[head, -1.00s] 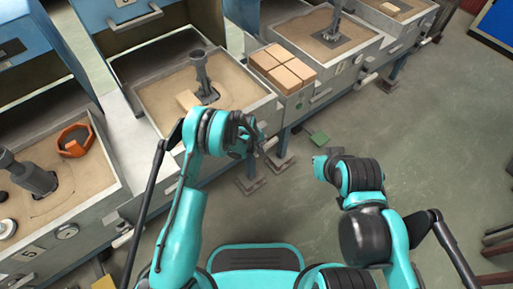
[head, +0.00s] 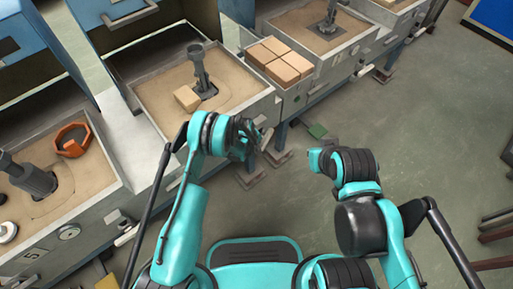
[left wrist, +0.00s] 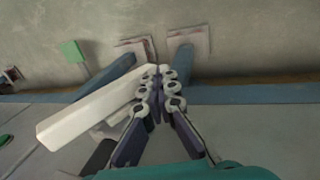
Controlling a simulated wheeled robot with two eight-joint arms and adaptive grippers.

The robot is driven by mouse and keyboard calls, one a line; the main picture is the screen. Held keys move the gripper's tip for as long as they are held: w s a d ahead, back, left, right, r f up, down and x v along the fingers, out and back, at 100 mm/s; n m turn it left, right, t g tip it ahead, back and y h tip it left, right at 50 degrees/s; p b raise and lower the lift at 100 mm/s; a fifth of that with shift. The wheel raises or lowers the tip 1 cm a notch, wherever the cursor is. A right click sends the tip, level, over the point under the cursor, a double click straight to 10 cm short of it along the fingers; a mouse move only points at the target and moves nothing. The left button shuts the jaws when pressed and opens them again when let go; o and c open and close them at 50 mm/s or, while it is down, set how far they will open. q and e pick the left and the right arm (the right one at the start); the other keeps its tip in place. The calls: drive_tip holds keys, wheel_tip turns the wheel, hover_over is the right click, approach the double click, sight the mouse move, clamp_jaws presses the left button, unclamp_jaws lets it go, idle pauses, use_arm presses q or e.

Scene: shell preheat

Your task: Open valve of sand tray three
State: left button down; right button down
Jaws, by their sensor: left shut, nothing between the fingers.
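A sand tray (head: 142,120) with a grey post (head: 198,68) and a tan block stands in front of my left arm. I cannot read its number. A pale lever-like bar (head: 267,138), perhaps its valve handle, shows just right of my left gripper (head: 246,140). In the left wrist view a pale bar (left wrist: 88,104) runs diagonally, its upper end beside the tips of my left gripper (left wrist: 160,72). The fingers are together with nothing between them; contact with the bar is unclear. My right gripper (head: 318,160) hangs over the floor, its fingers unclear.
Another sand tray (head: 345,50) is at upper right. Tan bricks (head: 280,60) sit between trays. A green piece (head: 317,131) is near the floor. Floor at right is mostly clear.

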use_arm(q)
drive_tip(key=shift+w+d+f+h, duration=0.15)
drive_tip(key=shift+d+f, duration=0.05)
drive_tip(key=shift+f, duration=0.25)
drive_tip(key=shift+w+d+f+h, duration=0.15)
drive_tip(key=shift+f, duration=0.25)
drive_tip(key=shift+d+f+t, duration=0.1)
drive_tip(key=shift+t, duration=0.2)
idle(1.1)
